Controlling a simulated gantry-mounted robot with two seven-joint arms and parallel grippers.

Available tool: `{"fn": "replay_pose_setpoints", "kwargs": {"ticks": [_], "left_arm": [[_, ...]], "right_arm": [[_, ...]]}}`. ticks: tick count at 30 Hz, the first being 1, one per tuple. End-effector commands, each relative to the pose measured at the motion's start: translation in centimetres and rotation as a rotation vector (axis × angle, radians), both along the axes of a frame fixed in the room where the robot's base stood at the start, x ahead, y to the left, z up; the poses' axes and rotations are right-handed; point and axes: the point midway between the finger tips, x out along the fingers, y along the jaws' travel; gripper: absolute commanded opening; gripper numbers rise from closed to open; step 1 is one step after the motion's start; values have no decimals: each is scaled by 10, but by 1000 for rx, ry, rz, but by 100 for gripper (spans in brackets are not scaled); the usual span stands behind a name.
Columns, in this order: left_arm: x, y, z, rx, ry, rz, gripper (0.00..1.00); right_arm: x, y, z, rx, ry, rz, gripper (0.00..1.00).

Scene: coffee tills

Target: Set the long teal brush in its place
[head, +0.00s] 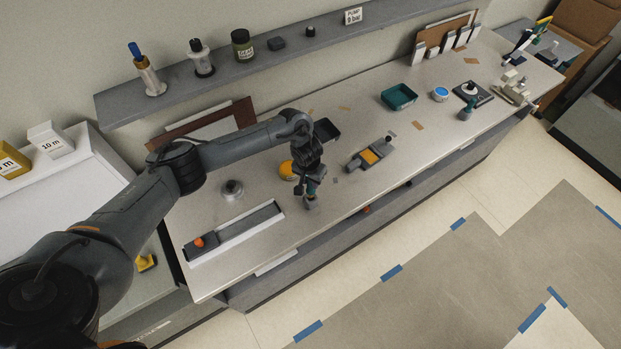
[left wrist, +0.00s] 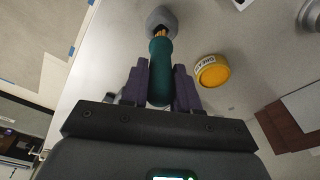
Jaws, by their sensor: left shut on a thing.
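The long teal brush (left wrist: 160,70) is held between the fingers of my left gripper (left wrist: 160,88), which is shut on its handle. In the head view this gripper (head: 312,180) is low over the front part of the counter, left of its middle. The brush points away from the wrist, and its tan end is at a small grey cup-like piece (left wrist: 161,17). That piece also shows just below the gripper in the head view (head: 312,203). I cannot tell whether the brush tip is inside it or only in front of it. My right gripper is out of view.
A yellow tub (left wrist: 212,70) stands close beside the gripper. A long grey tray (head: 236,233) lies to the left, and a grey device with an orange panel (head: 370,156) to the right. A teal bin (head: 398,97) is farther right. The counter's front edge is near.

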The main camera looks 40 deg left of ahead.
Motion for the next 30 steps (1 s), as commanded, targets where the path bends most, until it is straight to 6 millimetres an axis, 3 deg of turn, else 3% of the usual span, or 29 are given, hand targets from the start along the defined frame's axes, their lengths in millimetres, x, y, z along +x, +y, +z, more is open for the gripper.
{"fn": "replay_pose_setpoints", "kwargs": {"ticks": [14, 30], "left_arm": [[0, 0, -2, 0, -1, 1, 0], [0, 0, -17, 0, 0, 1, 0]], "right_arm": [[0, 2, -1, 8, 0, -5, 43], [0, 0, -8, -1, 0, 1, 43]]}}
